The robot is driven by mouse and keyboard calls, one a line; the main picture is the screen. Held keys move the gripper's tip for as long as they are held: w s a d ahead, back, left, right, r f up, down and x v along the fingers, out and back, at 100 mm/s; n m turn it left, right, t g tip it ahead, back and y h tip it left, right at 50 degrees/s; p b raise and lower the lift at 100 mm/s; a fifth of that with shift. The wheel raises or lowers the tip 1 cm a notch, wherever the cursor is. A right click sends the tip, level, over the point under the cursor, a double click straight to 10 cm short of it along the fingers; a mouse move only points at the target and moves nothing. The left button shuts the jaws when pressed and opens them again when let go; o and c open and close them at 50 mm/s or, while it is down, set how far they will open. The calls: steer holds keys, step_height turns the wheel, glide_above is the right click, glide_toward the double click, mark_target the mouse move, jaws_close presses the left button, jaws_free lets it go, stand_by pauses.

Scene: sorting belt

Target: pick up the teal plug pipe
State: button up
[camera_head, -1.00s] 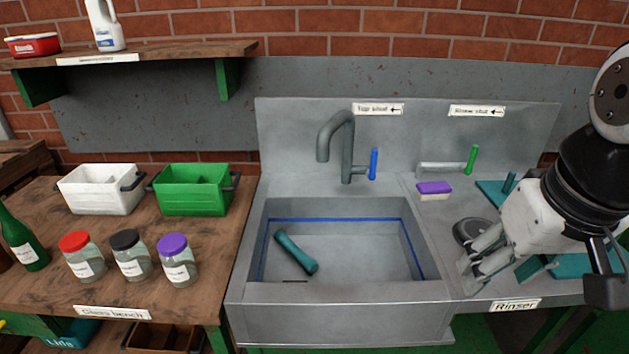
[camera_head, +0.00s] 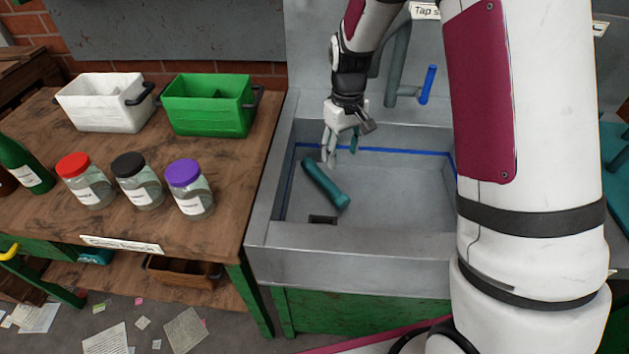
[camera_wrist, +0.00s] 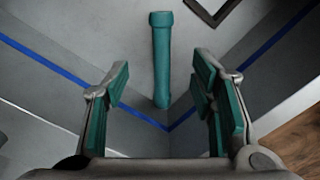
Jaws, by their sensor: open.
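The teal plug pipe (camera_head: 325,182) lies slanted on the floor of the grey sink basin (camera_head: 390,190), toward its left side. My gripper (camera_head: 340,155) is open and empty over the back left part of the basin, pointing down, behind and above the pipe's far end. In the wrist view the pipe (camera_wrist: 161,60) stands upright in the picture, ahead of and between the teal-padded fingers of my gripper (camera_wrist: 165,105). Its near end lies near the basin's blue-lined corner. No finger visibly touches it.
The drain hole (camera_head: 322,219) is near the pipe's near end. The tap (camera_head: 396,75) with a blue handle stands behind the basin. On the wooden bench at left are a white crate (camera_head: 102,120), a green crate (camera_head: 212,123) and lidded jars (camera_head: 190,192). My arm hides the sink's right side.

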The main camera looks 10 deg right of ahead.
mark_target(335, 189)
steer(key=f, duration=1)
steer(key=w+f, duration=0.1)
steer(key=f, duration=0.3)
steer(key=shift+a+f+b, duration=0.3)
steer(key=shift+f+b, duration=0.1)
jaws_close()
